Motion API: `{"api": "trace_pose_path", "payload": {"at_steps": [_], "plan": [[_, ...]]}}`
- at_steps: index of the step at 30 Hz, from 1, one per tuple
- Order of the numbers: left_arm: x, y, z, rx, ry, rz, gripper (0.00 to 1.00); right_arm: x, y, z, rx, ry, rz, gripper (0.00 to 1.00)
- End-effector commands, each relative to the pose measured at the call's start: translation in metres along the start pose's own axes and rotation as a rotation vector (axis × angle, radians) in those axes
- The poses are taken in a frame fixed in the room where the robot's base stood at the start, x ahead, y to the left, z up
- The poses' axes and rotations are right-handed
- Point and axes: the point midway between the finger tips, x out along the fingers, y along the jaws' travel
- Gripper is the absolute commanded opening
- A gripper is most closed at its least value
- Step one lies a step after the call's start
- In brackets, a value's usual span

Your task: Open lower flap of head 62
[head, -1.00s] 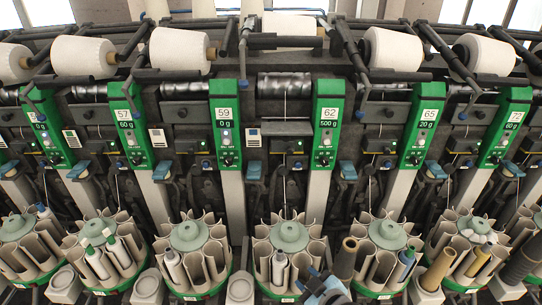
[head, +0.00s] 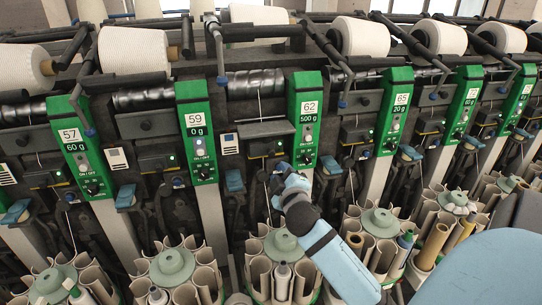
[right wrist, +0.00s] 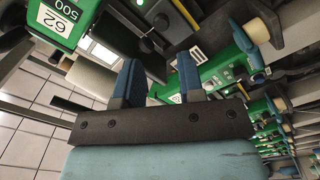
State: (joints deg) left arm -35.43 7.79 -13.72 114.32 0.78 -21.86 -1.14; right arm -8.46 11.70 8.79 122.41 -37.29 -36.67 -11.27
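Head 62 has a green panel (head: 307,120) reading 62 and 500 g, which also shows at the upper left of the right wrist view (right wrist: 60,15). Left of the panel, a dark grey flap-like plate (head: 264,130) juts out above a box with a small light. I cannot tell which part is the lower flap, or whether it is open. My right gripper (head: 279,172) is in front of the machine, below this plate and beside the panel's lower end. In the right wrist view its blue fingers (right wrist: 158,82) are apart with nothing between them. My left gripper is out of view.
Head 59's panel (head: 197,130) stands to the left and head 65's panel (head: 394,110) to the right. A blue lever (head: 235,181) sits left of my gripper.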

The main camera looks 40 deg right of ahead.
Motion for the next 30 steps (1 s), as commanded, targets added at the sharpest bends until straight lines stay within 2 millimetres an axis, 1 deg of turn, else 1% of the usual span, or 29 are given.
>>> {"api": "trace_pose_path", "payload": {"at_steps": [1,6,9,12,15,18,26,29,30], "plan": [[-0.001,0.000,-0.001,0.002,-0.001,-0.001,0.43,0.012,0.002,-0.001,-0.001,0.001,0.002,0.36],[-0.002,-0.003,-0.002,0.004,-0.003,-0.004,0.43,0.049,0.002,-0.001,-0.001,0.001,0.001,0.36],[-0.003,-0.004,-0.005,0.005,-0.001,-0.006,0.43,0.066,0.001,-0.001,0.000,0.001,0.000,0.36],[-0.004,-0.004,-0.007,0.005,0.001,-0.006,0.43,0.079,0.001,-0.001,0.001,0.001,0.000,0.36],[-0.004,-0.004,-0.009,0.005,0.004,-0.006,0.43,0.087,0.000,0.000,0.001,0.000,-0.002,0.36],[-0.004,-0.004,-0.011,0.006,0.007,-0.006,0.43,0.091,-0.001,-0.001,0.002,0.001,-0.002,0.36],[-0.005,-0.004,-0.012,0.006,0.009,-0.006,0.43,0.092,-0.001,0.000,0.002,0.001,-0.002,0.36],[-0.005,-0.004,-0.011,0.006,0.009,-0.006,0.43,0.091,-0.001,0.000,0.002,0.001,-0.002,0.15],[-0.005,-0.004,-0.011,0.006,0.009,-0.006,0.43,0.091,-0.001,0.000,0.002,0.001,-0.002,0.06]]}}
